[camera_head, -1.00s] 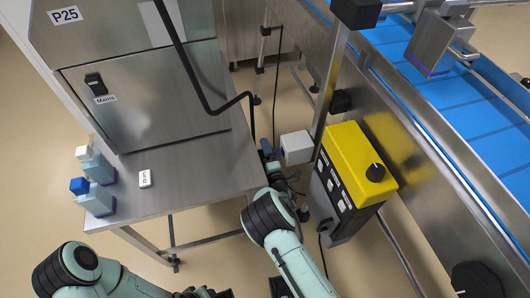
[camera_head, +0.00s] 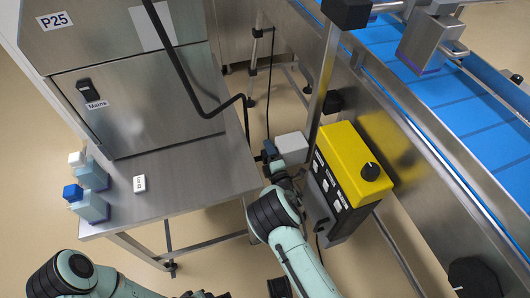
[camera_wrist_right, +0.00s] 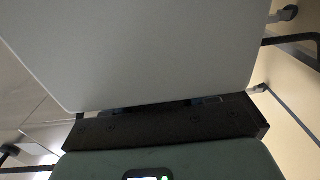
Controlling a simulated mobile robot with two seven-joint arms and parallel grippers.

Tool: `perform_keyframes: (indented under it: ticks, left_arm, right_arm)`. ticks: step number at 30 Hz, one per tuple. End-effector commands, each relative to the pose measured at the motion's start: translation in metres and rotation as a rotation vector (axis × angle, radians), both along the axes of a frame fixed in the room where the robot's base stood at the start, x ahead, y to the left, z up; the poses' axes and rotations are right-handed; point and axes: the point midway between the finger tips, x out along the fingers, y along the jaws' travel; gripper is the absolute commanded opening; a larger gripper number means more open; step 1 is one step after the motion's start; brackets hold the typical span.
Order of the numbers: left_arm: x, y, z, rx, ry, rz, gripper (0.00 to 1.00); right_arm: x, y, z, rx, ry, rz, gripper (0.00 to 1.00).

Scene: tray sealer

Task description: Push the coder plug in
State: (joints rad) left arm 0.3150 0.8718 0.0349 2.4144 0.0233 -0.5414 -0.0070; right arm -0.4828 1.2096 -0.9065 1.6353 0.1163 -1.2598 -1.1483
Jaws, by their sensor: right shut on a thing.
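The coder plug (camera_head: 269,147) is a small dark blue piece at the left side of a light grey box (camera_head: 291,148), beside the yellow-topped control unit. My right gripper (camera_head: 270,156) is shut on the plug, close against the box's left side. How far the plug sits in the box cannot be seen. In the right wrist view the grey box (camera_wrist_right: 130,50) fills most of the picture and the fingertips are hidden; only a sliver of blue shows. My left gripper (camera_head: 204,294) is cut by the bottom edge, and its jaws cannot be made out.
The yellow and black control unit (camera_head: 352,170) stands right of my right arm. A black cable hangs behind the plug. The blue conveyor (camera_head: 460,100) runs at right.

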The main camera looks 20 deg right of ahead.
Motion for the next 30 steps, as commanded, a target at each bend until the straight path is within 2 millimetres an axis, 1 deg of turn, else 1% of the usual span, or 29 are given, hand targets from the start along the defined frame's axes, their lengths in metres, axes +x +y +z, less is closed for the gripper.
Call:
perform_keyframes:
  ticks: [2,3,4,13,17,20,27,30]
  left_arm:
    - [0.0,0.0,0.0,0.0,0.0,0.0,0.43]
    - [0.0,0.0,0.0,0.0,0.0,0.0,0.43]
    - [0.0,0.0,0.0,0.0,0.0,0.0,0.43]
    - [0.0,0.0,0.0,0.0,0.0,0.0,0.43]
    - [-0.003,-0.002,0.004,-0.004,0.007,-0.003,0.43]
    - [-0.009,-0.005,0.009,-0.012,0.023,-0.009,0.43]
    - [-0.026,-0.013,0.022,-0.034,0.068,-0.029,0.43]
    - [-0.031,-0.015,0.025,-0.04,0.082,-0.034,0.43]
  right_arm:
    - [0.0,0.0,0.0,0.001,-0.001,0.0,0.01]
    - [0.0,0.001,0.0,0.001,-0.001,0.0,0.69]
    - [0.0,0.001,0.0,0.001,-0.001,0.0,0.77]
    - [-0.001,0.001,0.0,0.001,0.0,0.0,0.77]
    - [-0.01,0.0,0.0,0.001,0.003,-0.001,0.77]
    - [-0.026,-0.001,0.001,0.001,0.004,-0.002,0.77]
    - [-0.081,-0.002,0.001,0.0,0.004,-0.002,0.77]
    - [-0.101,-0.003,0.001,0.0,0.004,-0.001,0.77]
